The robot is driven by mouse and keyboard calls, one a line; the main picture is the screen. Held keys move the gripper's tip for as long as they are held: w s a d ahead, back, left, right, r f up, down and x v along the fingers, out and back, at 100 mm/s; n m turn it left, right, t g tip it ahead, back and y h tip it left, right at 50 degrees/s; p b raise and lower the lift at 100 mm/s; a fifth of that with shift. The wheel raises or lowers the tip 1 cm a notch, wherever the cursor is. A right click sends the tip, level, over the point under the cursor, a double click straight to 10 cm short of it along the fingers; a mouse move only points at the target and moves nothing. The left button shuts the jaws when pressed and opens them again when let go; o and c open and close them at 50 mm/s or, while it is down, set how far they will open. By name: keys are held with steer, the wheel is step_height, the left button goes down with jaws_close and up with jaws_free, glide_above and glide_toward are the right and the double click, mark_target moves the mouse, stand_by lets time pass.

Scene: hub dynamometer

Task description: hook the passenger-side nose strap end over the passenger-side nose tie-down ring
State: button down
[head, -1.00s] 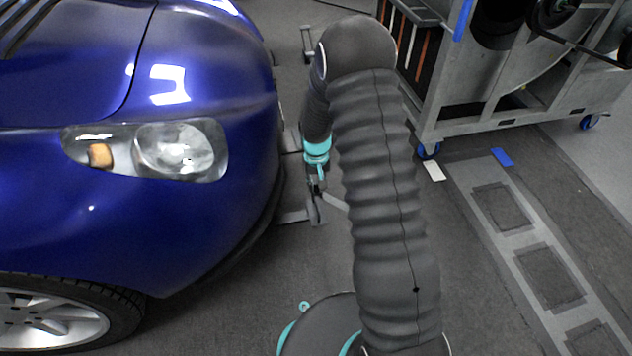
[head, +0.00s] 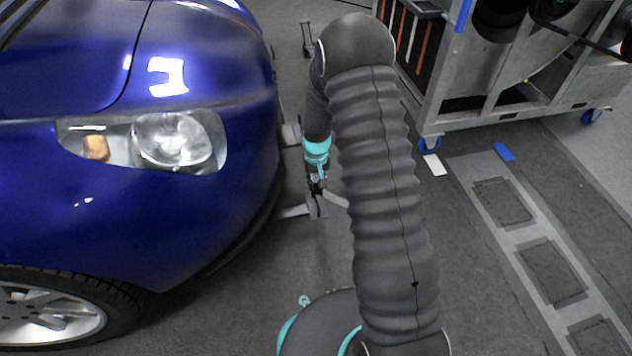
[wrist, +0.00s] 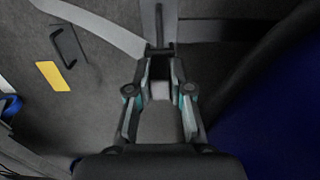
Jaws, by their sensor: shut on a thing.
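My gripper (wrist: 159,75) is shut on a dark, narrow piece at the strap end (wrist: 158,42), low over the floor in front of the car's nose. Grey strap bands (wrist: 95,25) run from there to the upper left, top and right of the wrist view. A dark rectangular loop (wrist: 62,47), seemingly the passenger-side tie-down ring, is on the floor left of my gripper and apart from it. My arm hides that spot in the head view. There my gripper (head: 317,195) shows small beside the bumper, with its fingertips hard to make out.
The blue car (head: 200,235) is close on the left. A grey wheeled cart (head: 470,85) stands at the upper right. Another floor fitting (head: 307,40) stands beyond my arm. A yellow floor mark (wrist: 52,76) lies near the loop.

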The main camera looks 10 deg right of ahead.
mark_target(316, 189)
steer(key=shift+f+b, duration=1.2)
steer(key=shift+f, duration=0.55)
steer(key=c, duration=1)
jaws_free()
step_height(316, 189, up, 12)
steer(key=shift+r, duration=0.1)
